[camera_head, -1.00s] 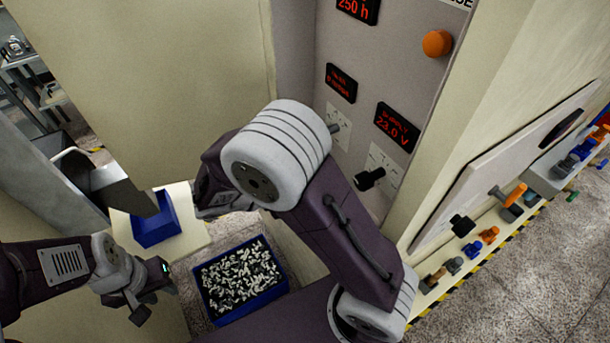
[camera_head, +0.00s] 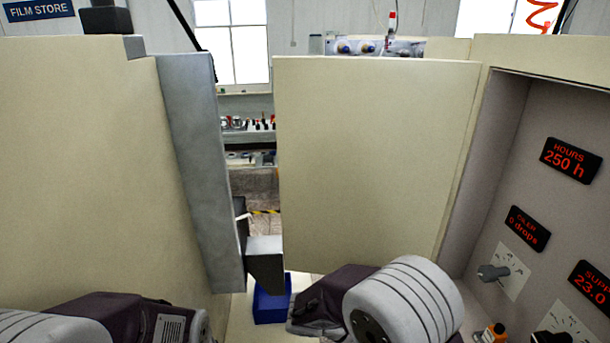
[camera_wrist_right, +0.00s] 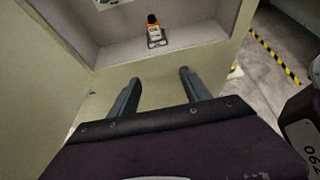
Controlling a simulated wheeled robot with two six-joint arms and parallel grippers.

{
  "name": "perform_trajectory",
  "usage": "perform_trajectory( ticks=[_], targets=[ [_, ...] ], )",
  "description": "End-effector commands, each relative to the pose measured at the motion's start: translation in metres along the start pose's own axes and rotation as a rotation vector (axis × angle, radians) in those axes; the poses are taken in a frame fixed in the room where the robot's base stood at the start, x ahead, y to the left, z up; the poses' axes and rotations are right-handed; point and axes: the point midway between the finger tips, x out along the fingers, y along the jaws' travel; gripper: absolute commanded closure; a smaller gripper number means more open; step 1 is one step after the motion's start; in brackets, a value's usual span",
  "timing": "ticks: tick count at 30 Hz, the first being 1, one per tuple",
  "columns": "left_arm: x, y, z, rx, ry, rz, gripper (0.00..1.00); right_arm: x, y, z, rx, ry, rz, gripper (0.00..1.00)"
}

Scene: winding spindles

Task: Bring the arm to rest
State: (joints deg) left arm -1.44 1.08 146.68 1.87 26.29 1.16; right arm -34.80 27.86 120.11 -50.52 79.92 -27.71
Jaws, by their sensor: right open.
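My right arm (camera_head: 400,300) shows at the bottom of the head view, in front of a cream cabinet panel. Its gripper is out of sight in that view. In the right wrist view my right gripper (camera_wrist_right: 156,92) has its two fingers apart with nothing between them. Beyond the fingers is the cream front of a cabinet with a recess. My left arm (camera_head: 120,318) shows only in part at the bottom left of the head view, and its gripper is out of frame.
A control panel at the right has red displays (camera_head: 570,160) and a grey knob (camera_head: 494,272). A blue bin (camera_head: 270,302) sits below a grey chute (camera_head: 265,265). Open floor (camera_wrist_right: 268,75) lies right of the cabinet.

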Motion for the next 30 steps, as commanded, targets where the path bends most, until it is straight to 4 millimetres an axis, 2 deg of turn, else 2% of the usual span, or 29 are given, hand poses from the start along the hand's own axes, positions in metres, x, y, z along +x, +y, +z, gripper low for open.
perform_trajectory(
  ticks=[10,14,17,20,22,25,27,30],
  targets=[
    [0.03,-0.001,0.003,0.0,0.0,0.0,0.68,0.04,-0.01,0.004,0.11,0.027,-0.098,0.44],
    [0.044,-0.001,0.004,0.0,0.0,0.0,0.68,0.059,-0.028,0.001,0.165,0.059,-0.173,0.44],
    [0.057,-0.001,0.006,0.0,0.0,0.0,0.68,0.075,-0.048,-0.009,0.229,0.116,-0.248,0.44],
    [0.071,-0.002,0.007,0.0,0.0,0.0,0.68,0.09,-0.071,-0.03,0.328,0.207,-0.336,0.44],
    [0.082,-0.002,0.009,0.0,0.0,0.0,0.68,0.097,-0.087,-0.052,0.429,0.292,-0.406,0.44],
    [0.101,-0.002,0.01,0.0,0.0,0.0,0.68,0.1,-0.107,-0.098,0.649,0.454,-0.529,0.44],
    [0.113,-0.002,0.012,0.0,0.0,0.0,0.68,0.094,-0.112,-0.136,0.883,0.596,-0.634,0.44],
    [0.113,-0.002,0.012,0.0,0.0,0.0,0.68,0.07,-0.096,-0.169,1.217,0.766,-0.755,0.44]
  ],
)
